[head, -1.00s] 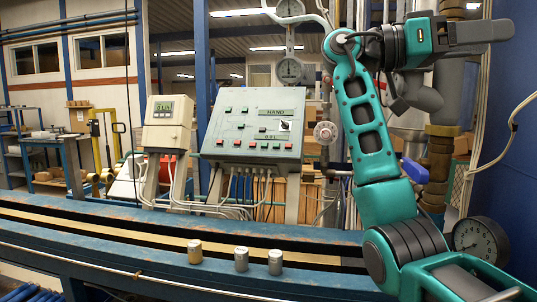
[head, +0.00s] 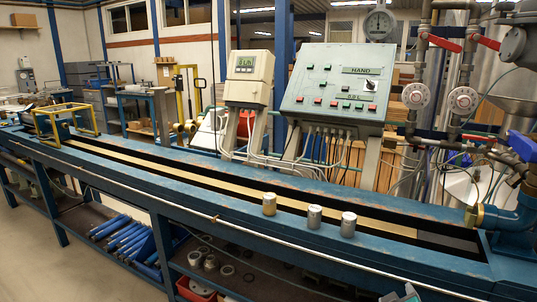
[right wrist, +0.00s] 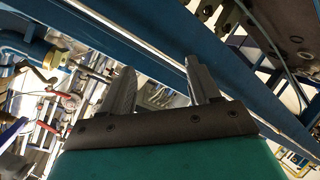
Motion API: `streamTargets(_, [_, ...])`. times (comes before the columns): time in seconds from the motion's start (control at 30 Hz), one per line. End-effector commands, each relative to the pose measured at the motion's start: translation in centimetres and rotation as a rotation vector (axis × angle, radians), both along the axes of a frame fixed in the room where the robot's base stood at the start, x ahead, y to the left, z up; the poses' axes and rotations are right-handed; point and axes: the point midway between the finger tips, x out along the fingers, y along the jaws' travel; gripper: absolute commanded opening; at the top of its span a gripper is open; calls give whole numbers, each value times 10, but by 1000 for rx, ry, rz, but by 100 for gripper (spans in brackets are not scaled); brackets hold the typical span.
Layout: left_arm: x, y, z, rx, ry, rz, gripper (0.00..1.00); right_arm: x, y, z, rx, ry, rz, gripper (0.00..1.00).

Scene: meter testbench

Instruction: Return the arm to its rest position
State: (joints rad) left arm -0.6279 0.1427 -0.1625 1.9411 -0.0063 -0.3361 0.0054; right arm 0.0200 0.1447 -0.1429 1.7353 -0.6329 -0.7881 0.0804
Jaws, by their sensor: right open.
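My right gripper (right wrist: 160,88) shows in the right wrist view with its two grey fingers apart and nothing between them. Beyond the fingers lies a blue beam of the bench (right wrist: 150,35), seen at a slant. In the head view the right arm is out of the picture, apart from a possible small pale piece at the bottom edge that I cannot identify. My left gripper is in neither view.
The long blue testbench (head: 390,235) runs across the head view. The control panel (head: 335,85) and meter display (head: 248,78) stand behind. Valves and pipes (head: 463,100) crowd the right.

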Motion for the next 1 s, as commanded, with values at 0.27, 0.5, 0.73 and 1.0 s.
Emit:
streamTargets(0.27, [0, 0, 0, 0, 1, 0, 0, -132, 79, -100, 406, 119, 206, 62])
streamTargets(0.5, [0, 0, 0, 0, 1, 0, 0, -202, 110, -115, 635, 133, 226, 62])
streamTargets(0.73, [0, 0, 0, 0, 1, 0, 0, -211, 113, -115, 670, 131, 224, 62])
streamTargets(1.0, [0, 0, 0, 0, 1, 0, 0, -211, 113, -115, 670, 131, 224, 62])
